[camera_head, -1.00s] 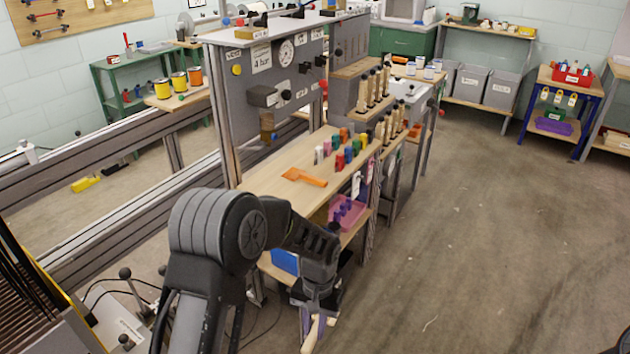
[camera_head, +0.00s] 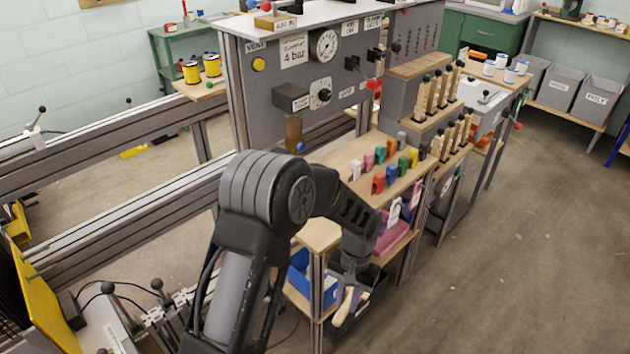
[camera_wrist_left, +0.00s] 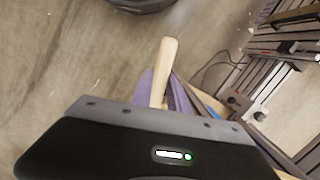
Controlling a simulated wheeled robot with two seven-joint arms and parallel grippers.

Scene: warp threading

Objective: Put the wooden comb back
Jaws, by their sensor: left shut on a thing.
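My left gripper (camera_head: 349,290) is shut on the wooden comb (camera_head: 346,308). Only a pale, rounded wooden end of the comb shows, pointing down below the jaws. In the left wrist view this pale end (camera_wrist_left: 164,66) sticks out past the purple fingers of the gripper (camera_wrist_left: 163,92); the rest of the comb is hidden. The gripper hangs low in front of the bench's near end, beside the lower shelf and apart from the wooden bench top (camera_head: 320,234). My right gripper is not in view.
Several coloured pegs (camera_head: 378,183) stand on the bench top, with wooden-handled tools (camera_head: 421,98) in racks behind. The grey gauge panel (camera_head: 290,80) rises behind. The floor at right is clear.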

